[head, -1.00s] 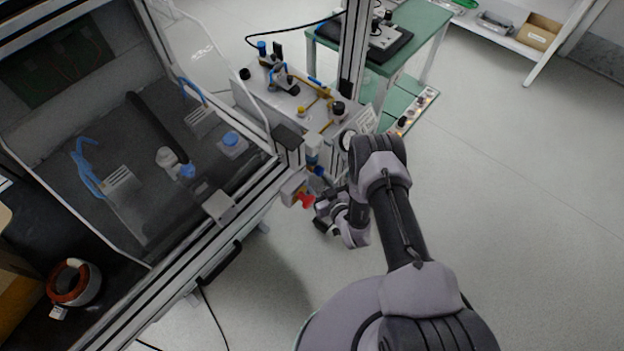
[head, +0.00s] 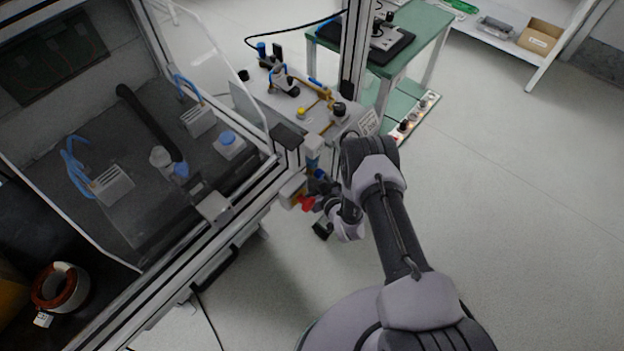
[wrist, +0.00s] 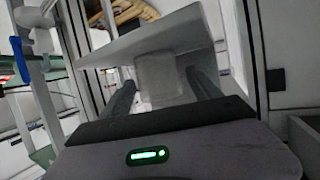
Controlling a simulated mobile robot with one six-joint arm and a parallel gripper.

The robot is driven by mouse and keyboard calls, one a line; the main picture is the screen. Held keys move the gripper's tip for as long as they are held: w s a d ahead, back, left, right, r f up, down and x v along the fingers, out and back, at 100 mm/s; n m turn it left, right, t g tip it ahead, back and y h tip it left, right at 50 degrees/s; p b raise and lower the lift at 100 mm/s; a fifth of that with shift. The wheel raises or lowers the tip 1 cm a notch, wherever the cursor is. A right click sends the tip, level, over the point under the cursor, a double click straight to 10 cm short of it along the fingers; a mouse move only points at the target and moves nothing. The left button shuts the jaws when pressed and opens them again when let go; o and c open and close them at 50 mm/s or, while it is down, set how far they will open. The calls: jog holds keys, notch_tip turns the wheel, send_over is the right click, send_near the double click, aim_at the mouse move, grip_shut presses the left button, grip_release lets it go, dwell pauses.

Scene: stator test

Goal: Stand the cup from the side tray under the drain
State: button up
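My gripper (wrist: 160,84) shows its two dark fingers spread apart in the wrist view. A plain grey block-like piece (wrist: 165,74) shows between the fingertips, below a pale flat plate (wrist: 150,38). I cannot tell whether this piece is the cup, or whether the fingers touch it. In the head view my gripper (head: 322,226) hangs low beside the stand, close to a red part (head: 307,203). A blue-and-white fitting (head: 312,150) hangs above that red part. The side tray and the drain opening cannot be made out for certain.
The glazed cabinet frame fills the left, with a copper-wound ring (head: 60,288) inside. A white bench top (head: 290,100) with valves stands behind my gripper. A green table (head: 425,35) and a shelf (head: 505,40) are farther back. Floor is clear on the right.

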jog(key=shift+r, duration=0.1)
jog(key=p+v, duration=0.6)
jog(key=v, duration=0.6)
jog(key=shift+s, duration=0.1)
